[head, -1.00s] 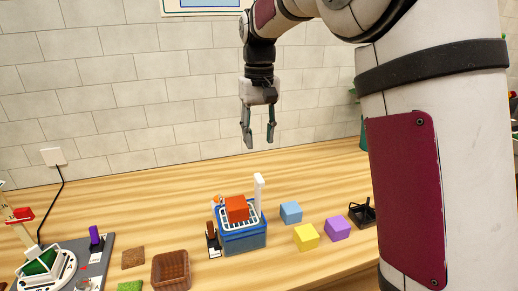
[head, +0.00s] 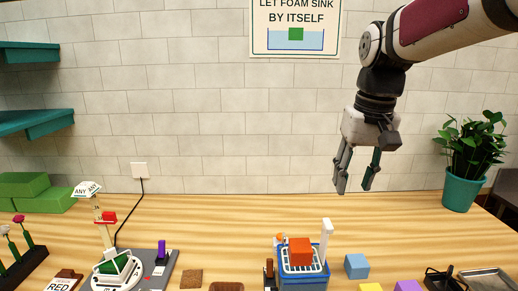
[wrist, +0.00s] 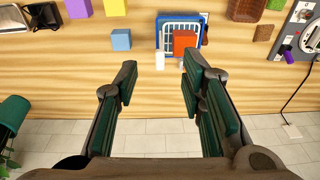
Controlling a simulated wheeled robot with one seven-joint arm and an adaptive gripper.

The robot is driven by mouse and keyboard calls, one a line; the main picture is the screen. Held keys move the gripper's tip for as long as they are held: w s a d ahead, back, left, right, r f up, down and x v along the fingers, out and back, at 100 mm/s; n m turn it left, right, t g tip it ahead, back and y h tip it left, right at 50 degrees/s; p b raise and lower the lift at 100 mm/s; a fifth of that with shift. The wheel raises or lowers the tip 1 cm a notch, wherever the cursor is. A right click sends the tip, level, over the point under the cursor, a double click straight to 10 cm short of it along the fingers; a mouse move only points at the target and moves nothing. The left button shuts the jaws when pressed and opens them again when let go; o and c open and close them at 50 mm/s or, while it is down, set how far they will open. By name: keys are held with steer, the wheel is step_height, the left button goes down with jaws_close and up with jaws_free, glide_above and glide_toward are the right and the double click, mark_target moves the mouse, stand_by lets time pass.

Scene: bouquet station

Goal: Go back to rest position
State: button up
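My gripper (head: 356,180) hangs in the air above the back of the wooden table, in front of the tiled wall. Its fingers point down, are spread apart and hold nothing. In the wrist view my gripper (wrist: 158,95) also shows open, with bare table between the fingers. The blue basin (head: 303,277) with a white rack stands below and to the left of it in the head view. A red-orange block (head: 300,251) sits on the rack. The basin (wrist: 166,22) and the block (wrist: 184,42) also show in the wrist view.
A blue cube (head: 357,266) stands right of the basin, with yellow (head: 371,287) and purple (head: 408,286) cubes nearer. A potted plant (head: 464,185) stands at the back right. A turntable device (head: 118,270) and a flower rack (head: 22,262) are at left. Teal shelves (head: 38,121) hang on the wall.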

steer(key=s+f+t, duration=0.2)
steer(key=s, duration=0.8)
steer(key=s+f+t, duration=0.1)
steer(key=s+f, duration=0.1)
steer(key=s, duration=0.8)
steer(key=shift+t, duration=0.4)
